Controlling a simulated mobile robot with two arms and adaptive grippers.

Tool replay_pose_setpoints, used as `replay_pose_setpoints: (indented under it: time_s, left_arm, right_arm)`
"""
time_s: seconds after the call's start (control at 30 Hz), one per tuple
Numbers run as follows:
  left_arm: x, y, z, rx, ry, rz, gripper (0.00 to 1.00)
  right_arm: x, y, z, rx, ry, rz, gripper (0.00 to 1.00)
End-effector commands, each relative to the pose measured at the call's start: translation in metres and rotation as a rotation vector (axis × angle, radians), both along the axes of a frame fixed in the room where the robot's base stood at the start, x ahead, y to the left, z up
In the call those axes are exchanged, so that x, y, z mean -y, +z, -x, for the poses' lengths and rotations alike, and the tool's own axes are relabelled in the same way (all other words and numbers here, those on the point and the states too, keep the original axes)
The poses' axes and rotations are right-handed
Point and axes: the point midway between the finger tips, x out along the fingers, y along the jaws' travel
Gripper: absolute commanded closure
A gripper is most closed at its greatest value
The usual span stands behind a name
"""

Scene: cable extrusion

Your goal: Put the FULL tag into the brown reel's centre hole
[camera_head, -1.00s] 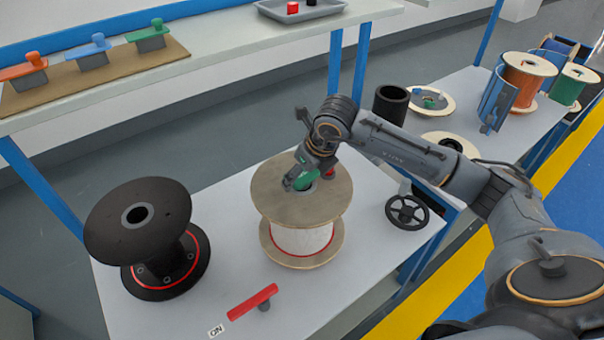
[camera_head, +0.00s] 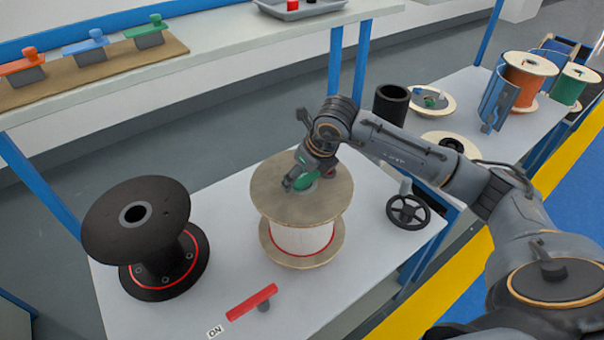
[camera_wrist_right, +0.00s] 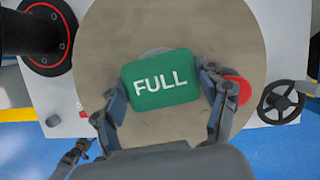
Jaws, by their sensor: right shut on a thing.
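The brown reel (camera_head: 275,202) stands upright on the white table, with white cable wound on its core. The green FULL tag (camera_wrist_right: 161,80) is between the fingers of my right gripper (camera_wrist_right: 165,92), its lettering facing the wrist camera. In the head view the tag (camera_head: 306,181) is over the middle of the reel's top flange, mostly covered by my right gripper (camera_head: 305,180).
A black reel (camera_head: 120,225) stands left of the brown reel. A red lever (camera_head: 252,302) with an ON label is at the table's front. A black handwheel (camera_head: 408,210) is at the right edge. A red thing (camera_wrist_right: 238,89) shows beside the right finger.

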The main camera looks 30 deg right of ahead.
Motion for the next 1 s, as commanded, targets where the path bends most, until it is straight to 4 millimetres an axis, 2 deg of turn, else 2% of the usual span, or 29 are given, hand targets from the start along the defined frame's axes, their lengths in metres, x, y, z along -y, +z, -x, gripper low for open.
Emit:
replay_pose_setpoints:
  time_s: [0.4,0.43,0.47,0.83,1.0]
  left_arm:
    - [0.000,-0.009,0.000,0.000,0.000,0.000,0.60]
    - [0.000,-0.008,0.000,0.000,0.000,0.000,0.60]
    - [0.000,-0.008,0.000,0.000,0.000,0.000,0.60]
    - [0.000,-0.007,0.000,0.000,0.000,0.000,0.60]
    - [0.000,0.000,0.000,0.000,0.000,0.000,0.60]
  right_arm:
    - [0.000,-0.012,0.001,-0.005,0.001,0.002,0.59]
    - [0.000,-0.011,0.001,-0.006,0.001,0.002,0.22]
    - [0.000,-0.011,0.001,-0.007,0.001,0.002,0.18]
    - [0.001,-0.011,0.002,-0.011,0.000,0.003,0.18]
    - [0.002,0.000,0.005,-0.008,-0.002,0.004,0.18]
